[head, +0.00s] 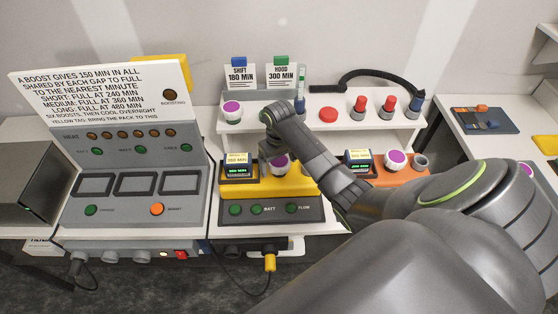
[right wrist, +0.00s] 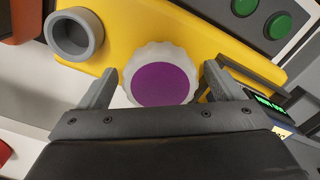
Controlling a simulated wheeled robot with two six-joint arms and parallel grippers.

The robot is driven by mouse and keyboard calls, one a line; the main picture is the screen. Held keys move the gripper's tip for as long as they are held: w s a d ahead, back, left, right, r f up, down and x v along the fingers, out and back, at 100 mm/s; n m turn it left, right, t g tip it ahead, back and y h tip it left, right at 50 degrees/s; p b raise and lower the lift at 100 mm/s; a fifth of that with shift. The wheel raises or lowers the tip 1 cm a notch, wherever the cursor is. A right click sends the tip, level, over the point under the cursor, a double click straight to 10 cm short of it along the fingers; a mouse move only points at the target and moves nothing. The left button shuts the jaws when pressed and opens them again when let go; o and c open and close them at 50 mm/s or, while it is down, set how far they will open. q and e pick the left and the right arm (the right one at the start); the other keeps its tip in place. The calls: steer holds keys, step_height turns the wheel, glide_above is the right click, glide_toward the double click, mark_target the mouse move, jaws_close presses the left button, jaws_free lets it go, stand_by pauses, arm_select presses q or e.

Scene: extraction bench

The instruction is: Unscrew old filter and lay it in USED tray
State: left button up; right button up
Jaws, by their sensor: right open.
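A round white filter with a purple top (head: 280,164) sits on the yellow pump unit (head: 292,183). In the right wrist view the filter (right wrist: 160,84) stands between the two fingers of my right gripper (right wrist: 160,74). The gripper is open, one finger on each side, and I cannot tell whether either touches the scalloped rim. In the head view my right gripper (head: 272,152) points down over the yellow unit, partly covering it. No tray marked USED can be made out. My left gripper is not in view.
Similar purple-topped filters sit on the white shelf (head: 232,111) and the orange unit (head: 396,160). A grey ring port (right wrist: 74,34) is beside the filter. Red and blue knobs line the shelf. A grey panel (head: 135,185) with a sign stands left.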

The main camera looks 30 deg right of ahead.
steer(key=shift+r+m+p, duration=0.2)
steer(key=shift+m+p, duration=0.2)
steer(key=shift+p, duration=0.1)
steer(key=shift+f+m, duration=0.2)
steer(key=shift+m, duration=0.9)
steer(key=m, duration=0.7)
steer(key=shift+m, duration=0.3)
steer(key=m, duration=0.4)
steer(key=shift+c, duration=0.2)
